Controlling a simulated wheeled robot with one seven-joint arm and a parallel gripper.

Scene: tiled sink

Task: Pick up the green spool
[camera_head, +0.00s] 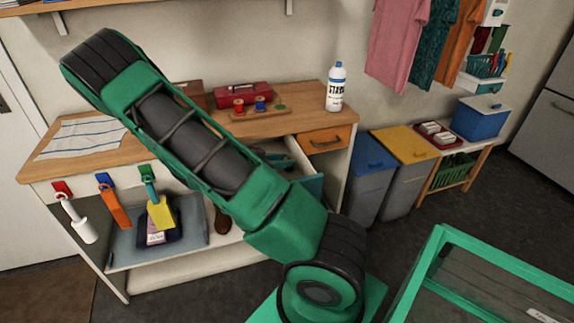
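I cannot make out a green spool for certain. A wooden spool board (268,112) on the counter holds a red spool (238,105) and a blue spool (260,103). At its right end is a small flat green spot (281,107) with no spool standing on it. A dark green shape (272,157) shows in an open drawer beside my arm, partly hidden and too small to name. My large green arm crosses the middle of the view and hides part of the counter and drawer. My gripper is not visible.
A red box (243,94) and a white bottle (336,88) stand on the counter (300,121). An orange-fronted drawer (325,140) is closed. Blue and yellow-lidded bins (403,146) stand to the right. A green-framed glass case (475,285) is at lower right.

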